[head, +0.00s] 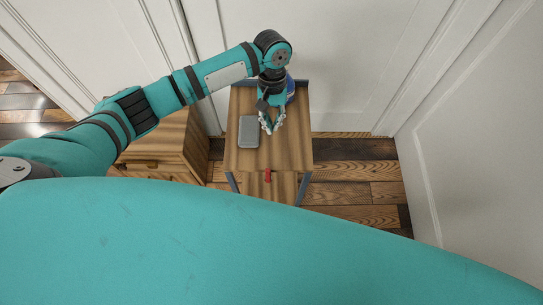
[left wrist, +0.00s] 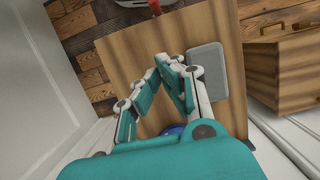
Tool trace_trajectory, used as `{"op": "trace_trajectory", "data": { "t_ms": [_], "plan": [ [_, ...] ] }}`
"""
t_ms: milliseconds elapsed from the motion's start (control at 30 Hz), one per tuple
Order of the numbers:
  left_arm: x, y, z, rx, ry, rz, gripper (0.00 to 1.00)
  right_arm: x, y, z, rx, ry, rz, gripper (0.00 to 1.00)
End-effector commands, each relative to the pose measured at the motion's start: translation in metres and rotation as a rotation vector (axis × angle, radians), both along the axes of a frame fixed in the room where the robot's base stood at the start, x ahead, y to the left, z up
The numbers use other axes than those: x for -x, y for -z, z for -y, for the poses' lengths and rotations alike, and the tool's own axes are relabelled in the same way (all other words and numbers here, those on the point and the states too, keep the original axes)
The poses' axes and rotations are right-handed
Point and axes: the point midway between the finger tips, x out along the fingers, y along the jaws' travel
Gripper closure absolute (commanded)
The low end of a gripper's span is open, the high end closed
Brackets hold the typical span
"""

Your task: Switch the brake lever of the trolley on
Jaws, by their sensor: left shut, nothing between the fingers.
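The trolley (head: 292,157) has a wooden top and grey-blue legs, and stands below my left arm in the head view. Its top (left wrist: 125,55) also shows in the left wrist view. A small red brake lever (head: 268,176) is at the middle of the trolley's near edge; its red part also shows in the left wrist view (left wrist: 154,6), at the top edge of the picture. My left gripper (head: 270,130) is shut and empty above the trolley top, apart from the lever. Its fingertips (left wrist: 167,60) point toward the lever's side in the left wrist view. My right gripper is not in view.
A grey box (head: 249,131) lies on the trolley top, left of my gripper. A blue round thing (head: 291,90) stands at the back, partly hidden by my gripper. A wooden drawer cabinet (head: 160,150) stands to the left. White walls close the back and right; floor right of the trolley is free.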

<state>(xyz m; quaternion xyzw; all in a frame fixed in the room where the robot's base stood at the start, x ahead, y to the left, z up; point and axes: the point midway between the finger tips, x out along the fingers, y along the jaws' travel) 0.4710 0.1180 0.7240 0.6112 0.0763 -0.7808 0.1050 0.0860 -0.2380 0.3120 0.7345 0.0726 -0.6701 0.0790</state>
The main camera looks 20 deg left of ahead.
Motion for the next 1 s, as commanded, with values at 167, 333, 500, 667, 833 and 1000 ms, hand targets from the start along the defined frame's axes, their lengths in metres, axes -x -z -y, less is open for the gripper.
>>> {"op": "trace_trajectory", "data": {
  "t_ms": [167,333,500,667,833,1000],
  "plan": [
    [-0.002,-0.002,-0.003,-0.011,-0.013,-0.006,1.0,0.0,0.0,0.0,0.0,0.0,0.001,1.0],
    [-0.002,-0.002,-0.003,-0.01,-0.012,-0.006,1.0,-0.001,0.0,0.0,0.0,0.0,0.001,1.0],
    [0.0,0.006,-0.002,-0.01,-0.012,-0.007,1.0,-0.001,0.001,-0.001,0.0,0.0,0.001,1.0],
    [0.006,0.03,-0.001,-0.01,-0.011,-0.008,1.0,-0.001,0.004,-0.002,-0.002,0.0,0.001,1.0],
    [0.015,0.067,0.001,-0.011,-0.012,-0.008,1.0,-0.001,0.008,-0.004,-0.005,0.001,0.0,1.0],
    [0.023,0.1,0.004,-0.01,-0.01,-0.007,1.0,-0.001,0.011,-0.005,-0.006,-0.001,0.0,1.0]
  ]
}}
